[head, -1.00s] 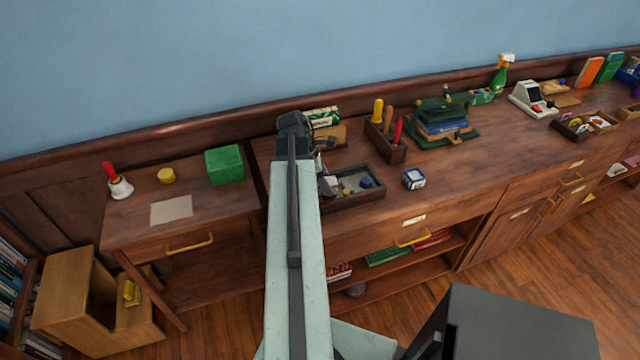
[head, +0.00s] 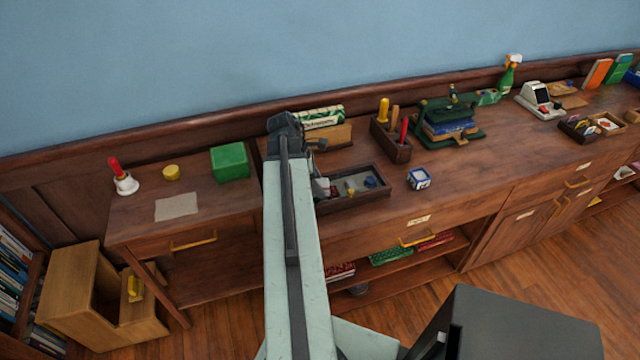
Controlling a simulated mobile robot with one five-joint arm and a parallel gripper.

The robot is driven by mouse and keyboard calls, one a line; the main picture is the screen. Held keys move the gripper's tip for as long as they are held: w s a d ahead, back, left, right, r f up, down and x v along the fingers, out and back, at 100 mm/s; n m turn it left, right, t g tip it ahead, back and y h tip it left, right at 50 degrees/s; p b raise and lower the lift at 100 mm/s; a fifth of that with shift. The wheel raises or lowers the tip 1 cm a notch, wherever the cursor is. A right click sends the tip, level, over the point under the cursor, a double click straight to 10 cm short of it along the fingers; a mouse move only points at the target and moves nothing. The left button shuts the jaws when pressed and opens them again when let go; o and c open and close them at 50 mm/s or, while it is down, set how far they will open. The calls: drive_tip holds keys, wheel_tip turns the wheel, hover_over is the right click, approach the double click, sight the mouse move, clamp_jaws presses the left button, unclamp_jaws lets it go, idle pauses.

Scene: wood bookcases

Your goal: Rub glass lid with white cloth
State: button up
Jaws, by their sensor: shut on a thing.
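A shallow dark wooden box (head: 378,196) sits on the long bench, with small objects showing inside it. It seems to be the glass-lidded case, but the glass itself is hard to make out. My gripper (head: 322,187) is at the left end of this box, mostly hidden behind my own arm. It is shut on a small pale piece that looks like the white cloth, too small and covered to trace its outline. I cannot tell whether the cloth touches the lid.
A blue-and-white cube (head: 419,178) stands right of the box. A tool holder (head: 393,150) and a green stand (head: 452,137) are behind it. On the left table are a bell (head: 125,183), a green block (head: 230,162) and a flat beige sheet (head: 177,207).

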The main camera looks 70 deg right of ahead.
drive_tip(key=shift+r+p, duration=2.9)
drive_tip(key=shift+r, duration=0.1)
drive_tip(key=shift+r, duration=0.1)
wheel_tip(320, 180, up, 3)
drive_tip(key=p, duration=0.3)
